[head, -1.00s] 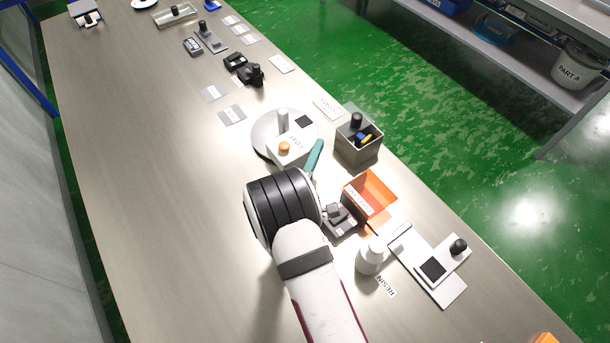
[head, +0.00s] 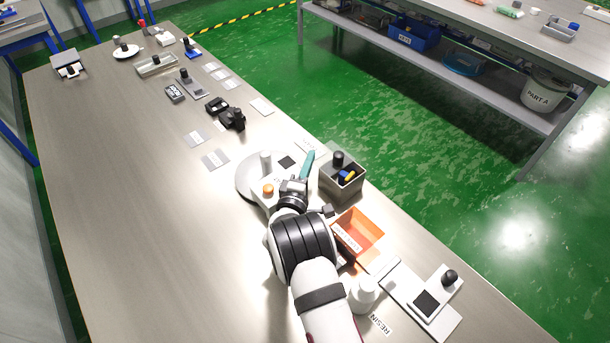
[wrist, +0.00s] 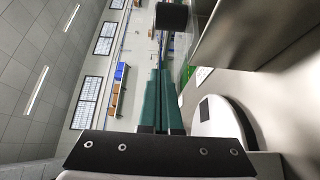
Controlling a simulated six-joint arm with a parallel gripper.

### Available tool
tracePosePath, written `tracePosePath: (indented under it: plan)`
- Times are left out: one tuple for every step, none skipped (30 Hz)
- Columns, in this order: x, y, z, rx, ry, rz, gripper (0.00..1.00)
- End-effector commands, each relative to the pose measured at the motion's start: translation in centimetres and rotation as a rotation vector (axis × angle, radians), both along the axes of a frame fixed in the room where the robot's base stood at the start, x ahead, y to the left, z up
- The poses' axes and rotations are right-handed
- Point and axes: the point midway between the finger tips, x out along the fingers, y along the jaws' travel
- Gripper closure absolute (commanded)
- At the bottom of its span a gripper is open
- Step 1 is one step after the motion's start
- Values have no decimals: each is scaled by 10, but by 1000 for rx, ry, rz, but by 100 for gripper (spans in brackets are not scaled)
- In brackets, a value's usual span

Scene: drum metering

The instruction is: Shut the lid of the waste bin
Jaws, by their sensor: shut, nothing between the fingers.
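An orange box (head: 362,238) with a pale label on its near side stands at the right of the bench in the head view. I take it as the waste bin, but its label is too small to read. Its top shows open; where its lid is, I cannot tell. My gripper (head: 308,158) has teal fingers, closed together and empty, pointing away from my arm. They are beyond and left of the orange box, beside the grey box. In the wrist view my gripper (wrist: 160,75) shows its fingers side by side, with no orange box in sight.
A grey open box (head: 343,185) with a black knob and blue and yellow items stands right of my fingers. A white device with an orange button (head: 268,190) is at their left. A white bottle (head: 364,294) stands near my arm.

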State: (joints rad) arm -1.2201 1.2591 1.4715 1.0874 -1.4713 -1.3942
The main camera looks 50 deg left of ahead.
Motion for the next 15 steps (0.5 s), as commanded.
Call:
tracePosePath:
  plan:
    - [10, 5, 0, 3, -1, -2, 100]
    - [15, 9, 0, 3, -1, -2, 100]
    - [22, 13, 0, 1, 0, -3, 100]
    - [27, 17, 0, 3, -1, -2, 100]
    - [27, 9, 0, -2, 1, -3, 100]
    - [29, 1, 0, -3, 1, -3, 100]
    - [30, -4, 0, -3, 1, -2, 100]
    - [30, -8, 0, -3, 1, -1, 100]
    - [31, -12, 0, -3, 1, -1, 100]
    - [32, -15, 0, -2, 1, -1, 100]
    - [32, -17, 0, -2, 1, -1, 100]
    - [33, -20, 0, -3, 2, -1, 100]
    - [34, -22, 0, -2, 2, -1, 100]
    - [34, -22, 0, 0, 2, -1, 100]
    - [34, -23, 0, 0, 2, -1, 100]
